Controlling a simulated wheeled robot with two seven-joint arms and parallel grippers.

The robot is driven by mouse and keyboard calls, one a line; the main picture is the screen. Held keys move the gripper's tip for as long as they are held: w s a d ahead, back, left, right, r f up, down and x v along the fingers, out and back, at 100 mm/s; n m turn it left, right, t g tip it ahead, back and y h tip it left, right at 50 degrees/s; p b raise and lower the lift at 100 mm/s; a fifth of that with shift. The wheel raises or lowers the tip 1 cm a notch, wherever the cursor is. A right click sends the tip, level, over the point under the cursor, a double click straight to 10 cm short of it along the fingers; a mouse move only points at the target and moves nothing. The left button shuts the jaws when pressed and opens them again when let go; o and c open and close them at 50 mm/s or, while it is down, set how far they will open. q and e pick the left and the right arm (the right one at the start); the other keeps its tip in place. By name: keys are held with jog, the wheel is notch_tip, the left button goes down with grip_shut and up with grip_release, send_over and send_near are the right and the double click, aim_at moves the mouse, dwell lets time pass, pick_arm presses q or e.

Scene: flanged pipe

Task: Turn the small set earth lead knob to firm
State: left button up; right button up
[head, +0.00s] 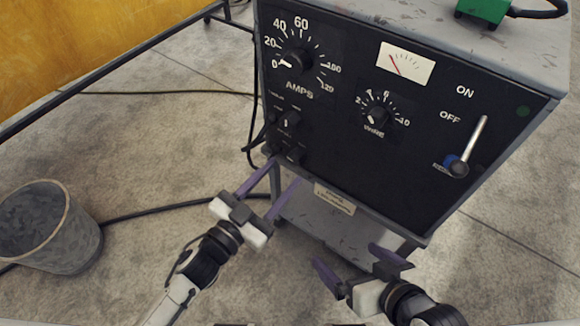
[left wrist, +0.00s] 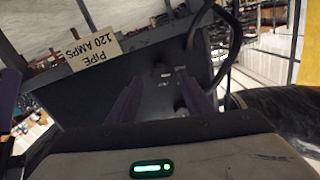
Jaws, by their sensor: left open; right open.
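The black welding set (head: 340,110) stands on a grey stand. Its lower left panel carries an upper small knob (head: 287,119) and lower dark fittings (head: 291,156) with cables on their left. Their labels are too small to read, so I cannot tell which is the earth lead knob or where it points. My left gripper (head: 284,172) is open and empty, its purple fingers just below and in front of these lower fittings. In the left wrist view the fingers (left wrist: 160,95) stand apart before the dark panel. My right gripper (head: 345,254) is open and empty below the set's front edge.
The panel also has an AMPS dial (head: 298,62), a WIRE dial (head: 376,112), a meter (head: 405,63) and an ON/OFF lever (head: 468,145). A paper tag (head: 334,198) hangs below; it reads PIPE 120 AMPS in the left wrist view (left wrist: 94,49). A bucket (head: 75,238) stands left.

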aim_at(293, 162)
pick_arm(q)
jog(key=shift+b+x, duration=0.35)
jog(key=shift+x, duration=1.85)
jog(key=c, duration=1.1)
jog(key=shift+o, duration=0.2)
